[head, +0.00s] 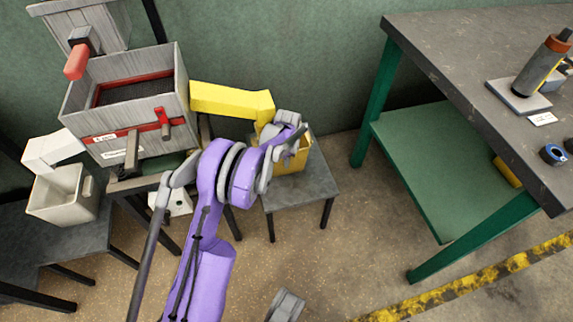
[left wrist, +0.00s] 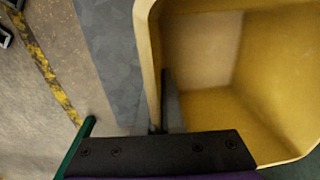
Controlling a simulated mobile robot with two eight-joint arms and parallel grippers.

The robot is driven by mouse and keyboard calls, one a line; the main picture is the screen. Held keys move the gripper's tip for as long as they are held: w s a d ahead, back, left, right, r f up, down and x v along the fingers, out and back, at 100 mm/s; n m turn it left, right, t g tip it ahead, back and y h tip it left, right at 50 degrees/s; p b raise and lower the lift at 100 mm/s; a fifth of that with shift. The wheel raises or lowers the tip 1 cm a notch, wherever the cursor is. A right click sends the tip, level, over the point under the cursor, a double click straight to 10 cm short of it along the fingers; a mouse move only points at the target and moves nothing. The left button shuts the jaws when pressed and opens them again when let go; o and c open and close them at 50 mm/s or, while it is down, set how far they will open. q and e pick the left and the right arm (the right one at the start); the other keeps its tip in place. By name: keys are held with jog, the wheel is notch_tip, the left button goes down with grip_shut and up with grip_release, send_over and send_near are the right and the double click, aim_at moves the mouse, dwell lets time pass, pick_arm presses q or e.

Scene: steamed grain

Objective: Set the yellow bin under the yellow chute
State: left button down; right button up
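The yellow chute (head: 230,100) runs right from the wooden box and bends down at its end; its mouth is partly hidden behind my gripper. The yellow bin (head: 302,153) is upright on or just above a small grey stool, below and slightly right of the chute's end. My left gripper (head: 290,134) is at the bin's near-left side and hides part of it. In the left wrist view the open, empty bin (left wrist: 245,60) fills the right side. The fingers (left wrist: 165,105) sit close together at its wall, apparently pinching it.
The grey stool (head: 318,185) has bare top in front. A white bin (head: 62,195) stands under a white chute (head: 52,149) at left. The wooden box (head: 125,100) is behind. A workbench with green legs (head: 375,110) stands right, with open floor between.

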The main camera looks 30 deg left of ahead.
pick_arm(q)
jog(key=shift+f, duration=0.6)
jog(key=shift+f, duration=0.15)
jog(key=c, duration=1.1)
grip_release()
jog(key=shift+o, duration=0.2)
